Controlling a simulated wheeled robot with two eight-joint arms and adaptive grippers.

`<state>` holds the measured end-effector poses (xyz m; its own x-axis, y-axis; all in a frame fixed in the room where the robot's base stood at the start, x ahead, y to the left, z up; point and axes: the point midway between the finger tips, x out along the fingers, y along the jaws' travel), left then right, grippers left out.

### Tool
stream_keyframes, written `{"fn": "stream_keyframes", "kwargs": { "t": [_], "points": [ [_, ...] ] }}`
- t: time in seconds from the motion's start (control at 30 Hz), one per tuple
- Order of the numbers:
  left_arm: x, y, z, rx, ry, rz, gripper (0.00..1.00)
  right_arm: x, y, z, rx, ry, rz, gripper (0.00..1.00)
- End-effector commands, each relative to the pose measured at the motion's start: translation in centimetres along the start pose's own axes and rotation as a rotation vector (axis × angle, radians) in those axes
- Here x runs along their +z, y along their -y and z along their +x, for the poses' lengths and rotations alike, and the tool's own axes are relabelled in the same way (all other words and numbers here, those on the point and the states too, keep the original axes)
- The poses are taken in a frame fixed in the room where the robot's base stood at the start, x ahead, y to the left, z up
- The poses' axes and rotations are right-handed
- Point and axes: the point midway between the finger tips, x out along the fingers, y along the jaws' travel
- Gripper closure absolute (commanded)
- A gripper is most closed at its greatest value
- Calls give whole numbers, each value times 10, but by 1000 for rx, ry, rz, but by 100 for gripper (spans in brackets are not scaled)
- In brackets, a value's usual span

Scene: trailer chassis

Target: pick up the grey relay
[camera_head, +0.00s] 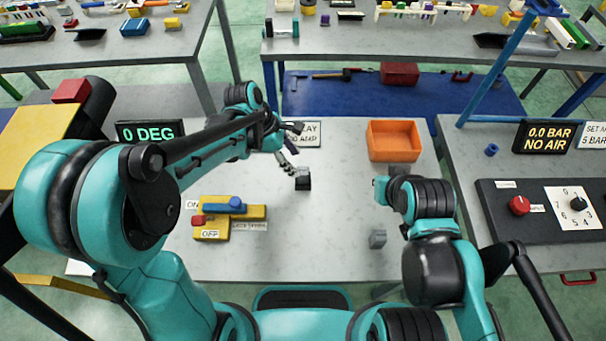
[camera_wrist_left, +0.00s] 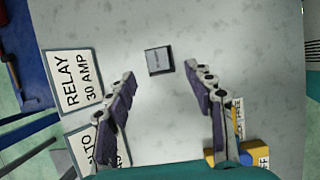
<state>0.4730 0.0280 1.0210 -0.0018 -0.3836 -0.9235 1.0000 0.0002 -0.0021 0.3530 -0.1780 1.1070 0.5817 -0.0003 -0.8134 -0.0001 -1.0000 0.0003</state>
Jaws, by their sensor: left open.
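A small dark block with a greyer top (camera_head: 303,184) stands on the white worktop, right below my left gripper (camera_head: 291,163). In the left wrist view this block (camera_wrist_left: 159,61) lies just beyond and between the two fingertips of my left gripper (camera_wrist_left: 160,74). The fingers are spread and apart from it. I cannot tell for sure which one is the relay. My right arm's end is by the right side of the worktop; its fingers do not show clearly.
A "RELAY 30 AMP" label (camera_wrist_left: 77,80) lies beside the left gripper. An orange bin (camera_head: 394,141) stands at the back right. A yellow switch block with a blue lever (camera_head: 232,209) is at the left. The worktop's middle is mostly clear.

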Motion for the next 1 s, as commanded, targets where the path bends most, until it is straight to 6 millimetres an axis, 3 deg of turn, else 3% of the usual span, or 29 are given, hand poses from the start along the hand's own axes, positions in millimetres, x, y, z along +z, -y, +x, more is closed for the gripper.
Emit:
{"fn": "stream_keyframes", "kwargs": {
  "t": [0.53, 0.8, 1.0],
  "points": [
    [1, -3, 70, 1, -1, 1, 47, 14, 0, 20, 0, 0, 0, 100],
    [2, -3, 74, 2, -1, 1, 47, 14, 0, 19, 0, 0, 0, 100],
    [2, -3, 73, 2, -1, 1, 99, 14, 0, 19, 0, 0, 0, 100]
  ]
}}
